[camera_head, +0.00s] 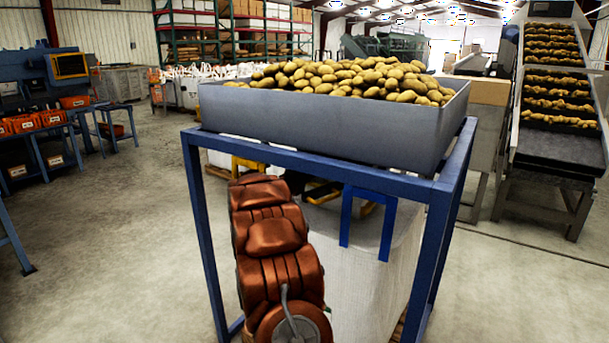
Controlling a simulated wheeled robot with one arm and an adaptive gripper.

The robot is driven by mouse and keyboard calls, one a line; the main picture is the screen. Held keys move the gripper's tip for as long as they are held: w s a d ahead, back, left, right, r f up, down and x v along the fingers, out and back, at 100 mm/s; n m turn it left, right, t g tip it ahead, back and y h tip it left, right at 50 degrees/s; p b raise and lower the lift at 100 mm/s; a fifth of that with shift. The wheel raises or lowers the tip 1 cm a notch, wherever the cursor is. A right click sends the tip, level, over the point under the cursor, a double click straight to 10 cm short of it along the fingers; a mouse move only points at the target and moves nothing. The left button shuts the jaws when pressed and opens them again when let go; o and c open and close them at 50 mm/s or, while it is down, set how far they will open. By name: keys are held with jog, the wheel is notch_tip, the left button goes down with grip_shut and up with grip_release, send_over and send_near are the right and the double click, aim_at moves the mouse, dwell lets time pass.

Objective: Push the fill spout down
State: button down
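A grey hopper (330,128) heaped with potatoes (350,80) sits on top of a blue frame (203,230). A large white bag (372,275) with blue straps (387,228) stands inside the frame, under the hopper. Dark and yellow parts (322,192) show between the hopper and the bag, but I cannot tell whether they belong to the fill spout. The spout is not clearly visible. My copper-coloured arm reaches up in front of the frame's left half and hides part of the bag and that gap.
A conveyor (556,150) carrying potatoes rises at the right. Blue benches with orange bins (52,118) stand at the left. Shelving (235,30) and white sacks (205,72) are behind. The concrete floor (110,240) is clear left of the frame.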

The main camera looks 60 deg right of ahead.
jog(key=shift+d+f, duration=0.2)
jog(key=shift+f, duration=1)
notch_tip(320, 180, down, 8)
jog(key=shift+r+b, duration=0.15)
jog(key=shift+b, duration=0.25)
jog(key=shift+a, duration=0.1)
jog(key=r+p, duration=0.2)
jog(key=r, duration=0.1)
jog(key=r+p, duration=0.1)
jog(key=shift+a+r+p, duration=0.15)
jog(key=shift+a+p, duration=0.1)
jog(key=shift+p, duration=0.15)
jog(key=shift+a+r, duration=0.25)
jog(key=a, duration=0.9)
jog(key=shift+s+a+r+b, duration=0.2)
jog(key=shift+a+r+b, duration=0.05)
jog(key=shift+b, duration=0.05)
